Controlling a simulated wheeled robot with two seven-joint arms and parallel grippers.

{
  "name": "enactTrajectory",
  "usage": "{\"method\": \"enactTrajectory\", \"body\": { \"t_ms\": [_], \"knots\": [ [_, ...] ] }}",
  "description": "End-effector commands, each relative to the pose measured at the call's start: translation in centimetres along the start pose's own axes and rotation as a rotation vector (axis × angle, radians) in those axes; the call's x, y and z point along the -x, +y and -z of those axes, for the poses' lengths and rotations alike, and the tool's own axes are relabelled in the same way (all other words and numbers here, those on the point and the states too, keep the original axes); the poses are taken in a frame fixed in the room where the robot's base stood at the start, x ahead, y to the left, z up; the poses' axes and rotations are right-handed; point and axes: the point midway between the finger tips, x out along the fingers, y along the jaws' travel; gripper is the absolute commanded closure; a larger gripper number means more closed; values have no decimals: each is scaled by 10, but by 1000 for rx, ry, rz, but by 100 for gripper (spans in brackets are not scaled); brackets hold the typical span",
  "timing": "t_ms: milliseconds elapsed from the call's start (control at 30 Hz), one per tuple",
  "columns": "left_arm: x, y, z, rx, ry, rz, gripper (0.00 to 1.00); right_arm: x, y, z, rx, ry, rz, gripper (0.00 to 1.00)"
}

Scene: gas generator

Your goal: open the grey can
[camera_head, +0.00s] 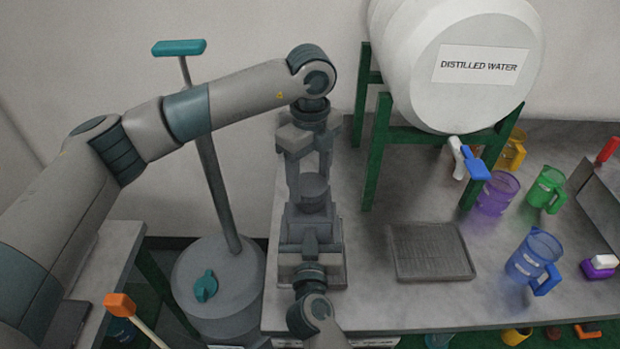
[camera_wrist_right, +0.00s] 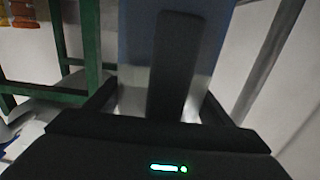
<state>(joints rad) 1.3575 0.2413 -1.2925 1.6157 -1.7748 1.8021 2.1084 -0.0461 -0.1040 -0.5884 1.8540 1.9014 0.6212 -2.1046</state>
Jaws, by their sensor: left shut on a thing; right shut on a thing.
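The grey can (camera_head: 313,192) stands upright near the left edge of the worktop, between my two grippers. My left gripper (camera_head: 310,178) comes down from above, its fingers on either side of the can's round top, shut on it. My right gripper (camera_head: 311,240) reaches in from the front and is shut on the can's lower body, which it partly hides. In the right wrist view a dark finger stands before a blurred blue-grey surface, too close to identify. Whether the top is separated from the can cannot be told.
A grey drum (camera_head: 218,285) with a T-handled rod stands left of the worktop (camera_head: 365,295). Behind right, a white distilled water barrel (camera_head: 440,90) rests on a green stand (camera_head: 378,150). A ridged tray (camera_head: 432,252) and several coloured jugs, including a blue one (camera_head: 530,255), occupy the right.

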Motion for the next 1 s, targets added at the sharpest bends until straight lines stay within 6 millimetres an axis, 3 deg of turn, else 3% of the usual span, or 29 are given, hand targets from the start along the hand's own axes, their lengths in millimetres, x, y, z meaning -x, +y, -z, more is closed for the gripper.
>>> {"method": "enactTrajectory", "body": {
  "t_ms": [167,567,833,867,933,1000],
  "knots": [
    [3,0,0,0,0,1,68,0,0,0,0,-1,0,88],
    [38,0,0,0,-1,1,68,0,0,0,0,-1,0,88],
    [40,0,0,0,0,0,68,0,0,0,0,-1,0,88],
    [40,0,0,0,0,0,68,0,0,0,0,-1,0,23],
    [40,0,0,0,0,0,68,0,0,0,0,-1,0,6],
    [40,0,0,0,0,0,68,0,0,0,0,-1,0,3]
  ]
}}
